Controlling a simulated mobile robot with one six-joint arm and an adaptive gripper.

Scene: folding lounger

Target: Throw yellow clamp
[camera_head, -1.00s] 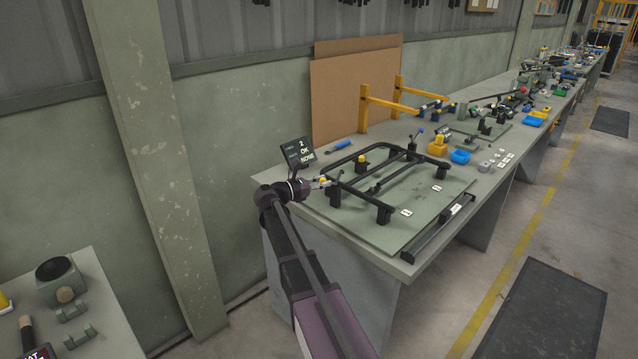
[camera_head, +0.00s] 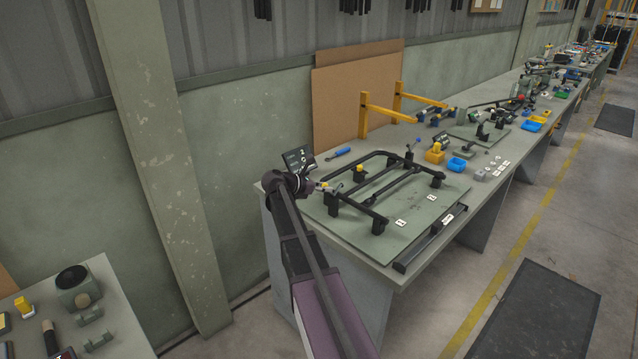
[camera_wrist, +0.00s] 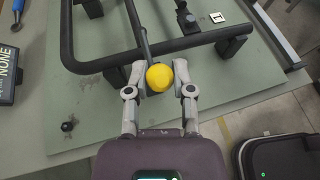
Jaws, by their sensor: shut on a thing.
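The yellow clamp shows in the wrist view as a round yellow knob (camera_wrist: 160,77) on a dark lever, right between my fingertips. My gripper (camera_wrist: 161,71) is shut on this knob. In the head view my gripper (camera_head: 322,187) is at the left corner of the black tube frame (camera_head: 376,209), low over the green plate (camera_head: 420,225). A small bit of yellow (camera_head: 323,184) shows at its tip there, and the rest of the clamp is mostly hidden. A second yellow-topped clamp (camera_head: 359,169) stands farther along the frame.
A small display (camera_head: 298,158) stands just behind my gripper, and a blue-handled tool (camera_head: 342,152) lies beyond it. A black rail lies along the front edge.

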